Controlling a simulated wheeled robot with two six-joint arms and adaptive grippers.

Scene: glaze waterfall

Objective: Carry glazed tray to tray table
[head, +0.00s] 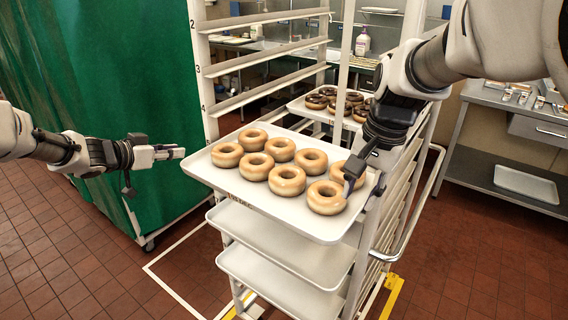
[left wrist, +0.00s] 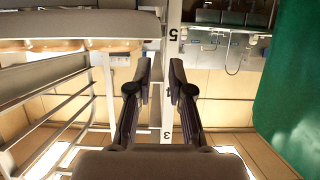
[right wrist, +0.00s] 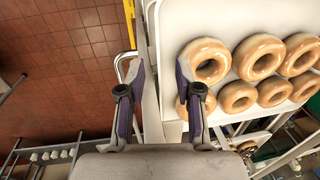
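My right gripper (head: 352,180) is at the tray's right end. In the right wrist view the gripper (right wrist: 160,75) is open, with the tray's edge (right wrist: 169,70) showing between its fingers; contact cannot be told. No tray table is clearly identifiable.
More white trays (head: 285,278) sit below on the rack (head: 205,80). Behind is a tray of dark-glazed doughnuts (head: 297,104). A green curtain (head: 110,90) stands close behind my left arm. A steel table (head: 515,120) stands at right. Tiled floor (head: 475,250) is clear at front right.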

